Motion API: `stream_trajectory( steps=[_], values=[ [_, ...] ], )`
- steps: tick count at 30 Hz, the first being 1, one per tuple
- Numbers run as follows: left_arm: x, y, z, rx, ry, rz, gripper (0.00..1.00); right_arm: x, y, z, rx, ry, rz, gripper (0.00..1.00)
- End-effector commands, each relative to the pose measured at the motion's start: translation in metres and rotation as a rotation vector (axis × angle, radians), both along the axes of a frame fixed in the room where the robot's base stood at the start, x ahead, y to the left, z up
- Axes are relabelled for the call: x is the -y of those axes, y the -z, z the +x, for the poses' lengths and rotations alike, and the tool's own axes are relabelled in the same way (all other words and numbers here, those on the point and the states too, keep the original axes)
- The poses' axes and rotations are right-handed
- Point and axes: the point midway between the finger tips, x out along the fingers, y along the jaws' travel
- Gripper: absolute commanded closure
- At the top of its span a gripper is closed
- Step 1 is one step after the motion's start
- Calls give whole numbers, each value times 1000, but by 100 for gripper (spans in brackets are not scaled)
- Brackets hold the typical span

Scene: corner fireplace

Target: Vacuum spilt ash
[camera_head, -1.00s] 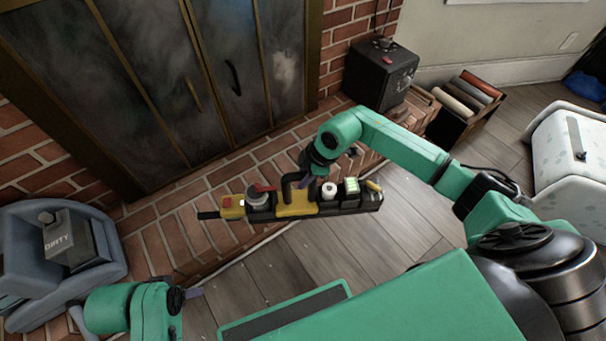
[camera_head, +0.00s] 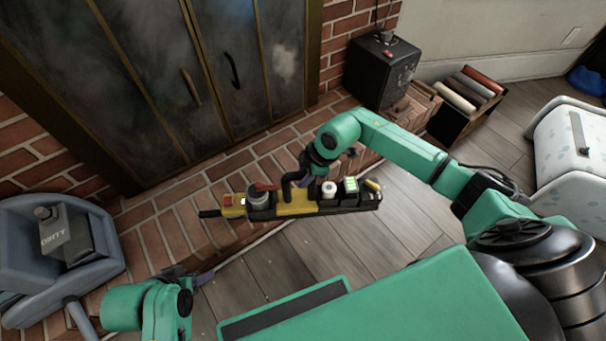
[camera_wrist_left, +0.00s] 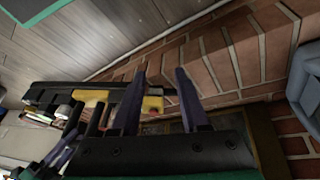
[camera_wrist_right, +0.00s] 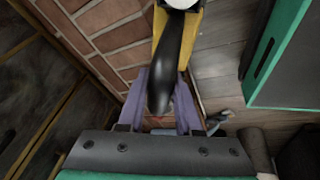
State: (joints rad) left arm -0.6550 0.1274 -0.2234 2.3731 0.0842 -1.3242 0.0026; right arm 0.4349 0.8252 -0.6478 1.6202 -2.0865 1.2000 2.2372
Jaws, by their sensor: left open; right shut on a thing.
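A long black and yellow tool (camera_head: 296,206) with a black handle hangs over the hearth edge. It carries a grey round part, a white roll and a green-and-white block. Its dark narrow end points left. My right gripper (camera_wrist_right: 160,100) is shut on the black handle (camera_wrist_right: 174,55) from above. My left gripper (camera_head: 203,277) is open and empty, low at the hearth's front edge and apart from the tool. In the left wrist view its two fingers (camera_wrist_left: 157,88) stand apart, with the tool (camera_wrist_left: 95,96) beyond them. I cannot clearly make out ash.
The brick hearth (camera_head: 150,235) runs before dark fireplace doors (camera_head: 150,80). A blue-grey seat-like object (camera_head: 95,280) with a box marked DIRTY (camera_head: 68,238) stands left. A black box (camera_head: 380,70), a crate of rolls (camera_head: 468,98) and a white patterned object (camera_head: 570,150) stand right. Wooden floor (camera_head: 420,225) is partly clear.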

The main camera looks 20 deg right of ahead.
Motion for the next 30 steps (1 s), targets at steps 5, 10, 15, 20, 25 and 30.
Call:
stream_trajectory(
  steps=[5,10,15,20,25,30],
  values=[
    [5,4,3,22,4,-14,55,-1,2,2,6,0,4,100],
    [10,8,6,48,8,-30,55,-1,7,2,6,0,4,100],
    [15,12,9,72,11,-47,55,-1,11,2,6,0,4,100],
    [20,15,12,96,13,-63,55,-1,15,2,6,0,4,100],
    [26,19,15,122,15,-80,55,-1,19,2,6,0,4,100],
    [31,22,17,146,17,-98,55,-1,24,2,6,0,4,100]
  ],
)
